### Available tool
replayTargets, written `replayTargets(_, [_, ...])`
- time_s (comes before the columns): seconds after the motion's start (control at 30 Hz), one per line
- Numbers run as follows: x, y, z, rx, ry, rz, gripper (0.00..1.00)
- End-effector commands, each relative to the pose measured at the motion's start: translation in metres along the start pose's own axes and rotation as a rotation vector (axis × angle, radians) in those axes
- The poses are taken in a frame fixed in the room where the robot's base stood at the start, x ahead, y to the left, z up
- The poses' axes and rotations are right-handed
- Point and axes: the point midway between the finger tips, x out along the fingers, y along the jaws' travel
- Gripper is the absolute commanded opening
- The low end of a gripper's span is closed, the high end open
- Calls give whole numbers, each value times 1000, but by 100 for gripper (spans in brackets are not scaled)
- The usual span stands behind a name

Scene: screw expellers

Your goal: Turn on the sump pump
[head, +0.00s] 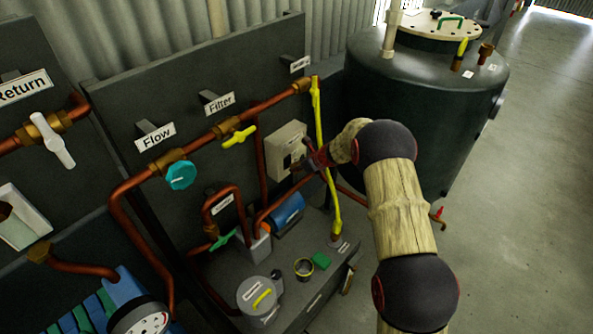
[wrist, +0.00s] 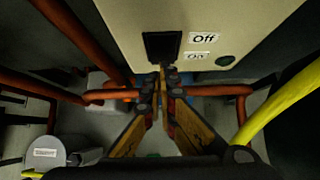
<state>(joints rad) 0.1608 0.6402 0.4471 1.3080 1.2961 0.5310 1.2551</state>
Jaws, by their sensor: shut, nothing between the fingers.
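A beige switch box (head: 285,140) is on the dark panel in the head view. In the wrist view the switch box (wrist: 120,22) fills the top and has a dark square switch (wrist: 162,46). A label "Off" (wrist: 204,39) sits to the right, with a label "On" (wrist: 196,56) below it. My gripper (head: 302,162) is at the box's lower front. In the wrist view my gripper (wrist: 160,74) is shut and empty, its fingertips just below the switch. I cannot tell whether they touch it. A blue cylindrical unit (head: 289,208) stands below the box; its label is unreadable.
Copper pipes (head: 263,165) run close around the box. A yellow pipe (head: 322,130) rises just right of it. A dark tank (head: 430,110) stands behind my arm. Valves labelled Flow (head: 181,176) and Filter (head: 238,136) are on the left. The floor (head: 530,190) at right is clear.

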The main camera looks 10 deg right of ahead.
Motion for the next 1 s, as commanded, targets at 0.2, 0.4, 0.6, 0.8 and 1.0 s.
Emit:
replayTargets(0.2, [6,0,2,0,0,1,0])
replayTargets(0.4, [8,0,2,0,0,1,0])
replayTargets(0.6, [6,0,4,0,0,1,0])
replayTargets(0.8, [-2,0,11,-1,0,0,0])
replayTargets(1.0, [-5,0,15,-1,-1,0,0])
